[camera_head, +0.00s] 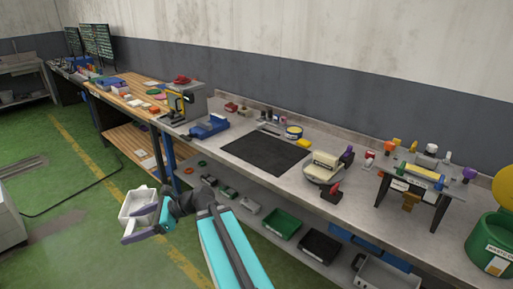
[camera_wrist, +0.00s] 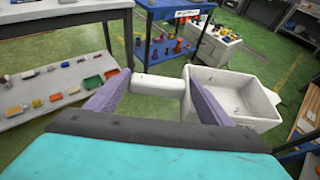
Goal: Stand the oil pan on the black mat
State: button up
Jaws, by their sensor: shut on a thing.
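The oil pan is a white, open, box-like pan (camera_head: 137,203) with a short handle, held in the air over the green floor in front of the bench. My gripper (camera_head: 148,222) is shut on its handle. In the wrist view the pale handle (camera_wrist: 157,84) lies between the purple fingers of my gripper (camera_wrist: 156,80), and the pan's empty basin (camera_wrist: 232,92) hangs off to the right. The black mat (camera_head: 265,153) lies flat and bare on the grey bench top, to the right of the pan and apart from it. The mat is not visible in the wrist view.
A blue vise-like tool (camera_head: 209,128) stands left of the mat. The lower shelf holds a green bin (camera_head: 282,224) and a black bin (camera_head: 321,246). Open floor lies left.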

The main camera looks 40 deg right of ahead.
aim_at(265, 150)
jog(key=z, duration=0.1)
jog(key=i, duration=0.9)
jog(key=z, duration=0.2)
